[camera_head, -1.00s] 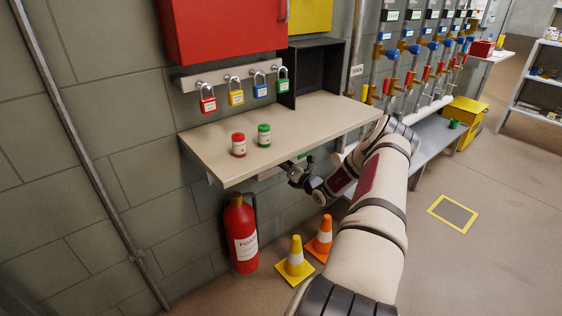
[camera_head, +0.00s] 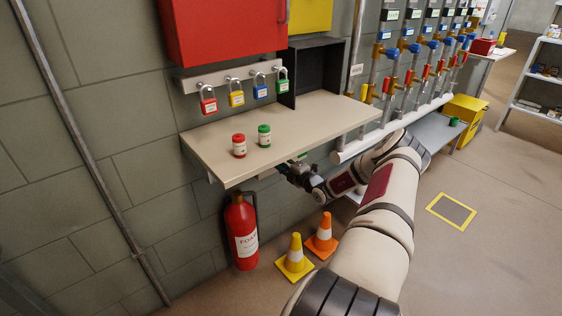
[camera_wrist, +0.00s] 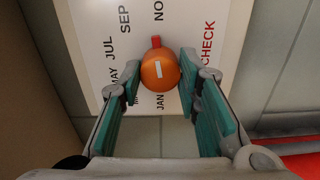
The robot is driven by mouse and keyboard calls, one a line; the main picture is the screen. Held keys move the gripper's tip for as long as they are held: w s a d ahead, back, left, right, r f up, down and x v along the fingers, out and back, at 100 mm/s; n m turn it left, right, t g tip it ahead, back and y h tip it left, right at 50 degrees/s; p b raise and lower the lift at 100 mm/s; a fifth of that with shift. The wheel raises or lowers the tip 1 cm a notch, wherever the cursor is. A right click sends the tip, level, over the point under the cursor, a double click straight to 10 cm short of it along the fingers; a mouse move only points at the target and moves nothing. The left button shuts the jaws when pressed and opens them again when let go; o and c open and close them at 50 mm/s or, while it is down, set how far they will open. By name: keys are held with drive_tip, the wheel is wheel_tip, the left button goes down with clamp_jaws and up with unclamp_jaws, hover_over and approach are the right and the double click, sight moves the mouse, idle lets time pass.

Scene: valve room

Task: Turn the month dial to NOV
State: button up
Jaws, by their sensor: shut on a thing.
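The month dial (camera_wrist: 160,75) is an orange round knob with a white mark on its face. It sits on a white placard (camera_wrist: 88,20) with month names in black, seen sideways. I can read JUL, SEP, MAY, JAN and part of a word starting with NO. A red pointer (camera_wrist: 156,41) at the dial's upper edge faces the NO word, roughly upward in the wrist view. My gripper (camera_wrist: 160,66) has its teal-padded fingers on both sides of the dial and is shut on it. In the head view my gripper (camera_head: 291,173) is under the shelf; the dial is hidden there.
The beige shelf (camera_head: 330,118) above my gripper holds a red-topped jar (camera_head: 239,145) and a green-topped jar (camera_head: 264,135). Below stand a fire extinguisher (camera_head: 242,232) and two cones (camera_head: 295,260). Valve pipes (camera_head: 410,70) are to the right; the right floor is mostly open.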

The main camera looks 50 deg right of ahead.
drive_tip(key=shift+m, duration=0.7)
drive_tip(key=o, duration=1.1)
drive_tip(key=shift+o, duration=0.2)
drive_tip(key=v, duration=1.2)
drive_tip(key=shift+f, duration=0.1)
